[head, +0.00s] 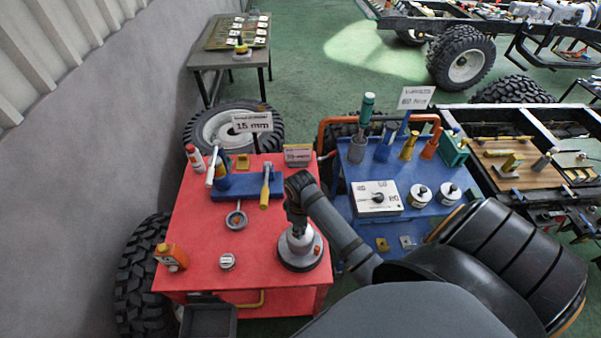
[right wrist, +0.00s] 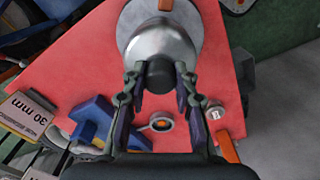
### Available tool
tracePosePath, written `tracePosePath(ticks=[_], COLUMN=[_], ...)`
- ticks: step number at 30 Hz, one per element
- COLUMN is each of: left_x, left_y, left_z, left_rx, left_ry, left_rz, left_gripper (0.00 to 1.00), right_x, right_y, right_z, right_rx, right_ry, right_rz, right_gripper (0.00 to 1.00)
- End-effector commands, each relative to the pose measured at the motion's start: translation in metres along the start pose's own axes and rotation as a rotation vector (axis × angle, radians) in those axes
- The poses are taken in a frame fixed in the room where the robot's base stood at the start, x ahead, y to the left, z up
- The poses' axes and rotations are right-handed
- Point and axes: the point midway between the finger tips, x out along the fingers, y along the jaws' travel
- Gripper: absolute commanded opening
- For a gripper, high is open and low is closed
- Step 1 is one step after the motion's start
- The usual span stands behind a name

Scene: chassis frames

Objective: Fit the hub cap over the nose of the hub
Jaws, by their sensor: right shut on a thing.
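The hub (head: 290,263) is a broad grey disc near the front right corner of the red cart top, with an orange mark on its right side. A silver dome with a dark knob, which looks like the hub cap (head: 297,241), is above the disc. My right gripper (head: 297,222) reaches down from above. In the right wrist view my right gripper (right wrist: 158,85) is shut on the dark knob, with the silver hub cap (right wrist: 160,45) beyond it over the hub (right wrist: 126,30). The dome hides the nose, so I cannot tell whether it is seated. My left gripper is not in view.
The red cart top (head: 195,238) also holds a ring-shaped tool (head: 236,218), a small pale round part (head: 227,261), an orange device (head: 171,257) and a blue stand (head: 238,187). A blue cart (head: 408,222) with several tools stands to the right.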

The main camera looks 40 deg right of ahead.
Motion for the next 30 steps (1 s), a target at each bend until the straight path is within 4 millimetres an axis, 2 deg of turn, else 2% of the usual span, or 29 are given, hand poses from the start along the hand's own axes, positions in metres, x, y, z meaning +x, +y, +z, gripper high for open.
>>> tracePosePath(ticks=[19, 20, 21, 25, 30], left_x=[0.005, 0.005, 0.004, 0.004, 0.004], left_y=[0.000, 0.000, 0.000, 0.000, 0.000], left_z=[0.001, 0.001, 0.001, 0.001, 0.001], left_rx=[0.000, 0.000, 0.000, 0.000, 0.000], left_ry=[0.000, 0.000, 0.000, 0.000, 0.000], left_rz=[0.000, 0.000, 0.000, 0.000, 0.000], left_gripper=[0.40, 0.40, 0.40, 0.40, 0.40], right_x=[0.017, 0.016, 0.016, 0.016, 0.016], right_y=[0.000, 0.000, 0.000, 0.000, 0.000], right_z=[0.000, 0.000, 0.000, 0.000, 0.000], right_rx=[0.000, 0.000, 0.000, 0.000, 0.000], right_ry=[0.000, 0.000, 0.000, 0.000, 0.000], right_rz=[-0.001, 0.000, 0.000, 0.000, 0.000], right_gripper=[0.00, 0.31, 0.36, 0.54, 0.55])
